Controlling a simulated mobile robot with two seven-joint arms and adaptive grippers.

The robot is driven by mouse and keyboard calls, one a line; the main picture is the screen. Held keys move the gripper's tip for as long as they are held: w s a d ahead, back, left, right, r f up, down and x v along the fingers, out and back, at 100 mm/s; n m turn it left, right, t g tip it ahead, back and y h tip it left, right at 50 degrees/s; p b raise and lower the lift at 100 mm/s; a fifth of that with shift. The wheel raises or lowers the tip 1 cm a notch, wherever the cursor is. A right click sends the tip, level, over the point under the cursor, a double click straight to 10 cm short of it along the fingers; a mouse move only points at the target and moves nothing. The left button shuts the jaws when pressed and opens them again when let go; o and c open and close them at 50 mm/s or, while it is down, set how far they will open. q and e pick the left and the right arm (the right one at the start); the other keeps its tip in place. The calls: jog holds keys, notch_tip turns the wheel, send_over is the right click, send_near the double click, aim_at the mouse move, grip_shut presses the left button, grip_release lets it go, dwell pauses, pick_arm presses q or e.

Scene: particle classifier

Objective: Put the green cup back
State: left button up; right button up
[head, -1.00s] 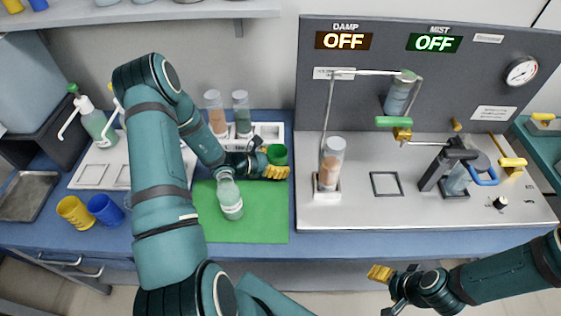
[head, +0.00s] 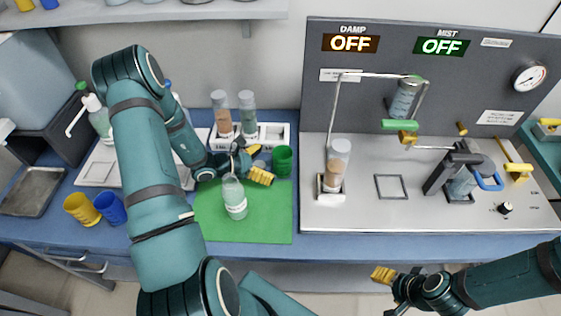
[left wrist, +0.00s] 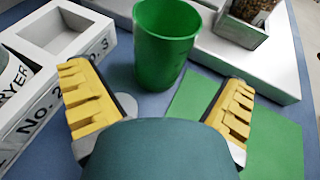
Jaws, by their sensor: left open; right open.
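The green cup (head: 282,160) stands upright on the blue bench, just behind the right back part of the green mat (head: 270,225). It also shows upright in the left wrist view (left wrist: 165,40), ahead of my left gripper and apart from its fingers. My left gripper (head: 262,168) is open and empty, to the left of the cup; its yellow fingers show wide apart in the left wrist view (left wrist: 158,105). My right gripper (head: 385,285) is open and empty in front of the bench, at the lower right.
A clear bottle (head: 234,197) stands on the mat. A white rack (head: 272,135) with two filled tubes is behind the cup. The metal machine base (head: 400,215) is to the right. A yellow cup (head: 80,209) and a blue cup (head: 110,208) are at left.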

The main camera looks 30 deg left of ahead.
pick_arm(q)
jog(key=shift+v, duration=2.7)
